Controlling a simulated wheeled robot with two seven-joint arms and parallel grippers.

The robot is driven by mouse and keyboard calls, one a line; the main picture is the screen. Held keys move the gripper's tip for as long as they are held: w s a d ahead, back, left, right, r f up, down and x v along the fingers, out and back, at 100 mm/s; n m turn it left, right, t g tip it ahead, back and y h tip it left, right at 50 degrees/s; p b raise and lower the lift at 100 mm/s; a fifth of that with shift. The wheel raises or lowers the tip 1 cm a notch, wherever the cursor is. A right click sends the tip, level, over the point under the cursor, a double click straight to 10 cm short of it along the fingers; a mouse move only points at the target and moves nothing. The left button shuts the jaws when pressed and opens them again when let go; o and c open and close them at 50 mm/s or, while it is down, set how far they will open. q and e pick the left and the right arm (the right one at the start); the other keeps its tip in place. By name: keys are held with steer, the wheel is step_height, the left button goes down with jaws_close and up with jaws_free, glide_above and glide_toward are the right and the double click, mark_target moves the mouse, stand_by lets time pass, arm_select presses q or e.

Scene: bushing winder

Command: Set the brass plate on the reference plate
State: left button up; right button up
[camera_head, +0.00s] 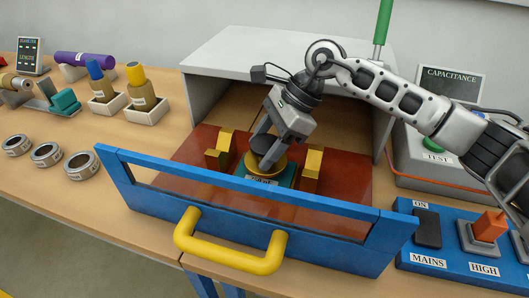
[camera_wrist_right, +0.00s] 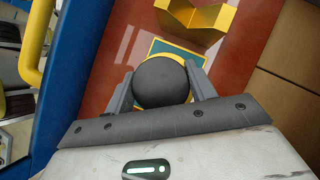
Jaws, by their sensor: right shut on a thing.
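The brass plate (camera_head: 267,171) is a round gold disc with a black knob (camera_wrist_right: 162,80) on top. My right gripper (camera_head: 266,147) is shut on that knob, one finger on each side. In the right wrist view the right gripper (camera_wrist_right: 161,88) reaches in from below, and the knob hides most of the disc. The reference plate (camera_head: 252,183) is a teal square with a label on its front, directly under the brass plate. Its corner and yellow edge also show in the right wrist view (camera_wrist_right: 160,47). I cannot tell whether the two plates touch. My left gripper is not in view.
Brass blocks (camera_head: 312,168) (camera_head: 220,151) flank the plate on the red-brown base. A blue guard frame (camera_head: 340,222) with a yellow handle (camera_head: 228,256) stands in front, and a grey housing (camera_head: 240,50) behind. Several metal rings (camera_head: 82,166) lie at left; a switch panel (camera_head: 460,245) is at right.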

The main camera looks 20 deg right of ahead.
step_height(320, 180, down, 2)
steer(key=shift+f, duration=0.45)
steer(key=o, duration=1.1)
steer(key=shift+o, duration=0.9)
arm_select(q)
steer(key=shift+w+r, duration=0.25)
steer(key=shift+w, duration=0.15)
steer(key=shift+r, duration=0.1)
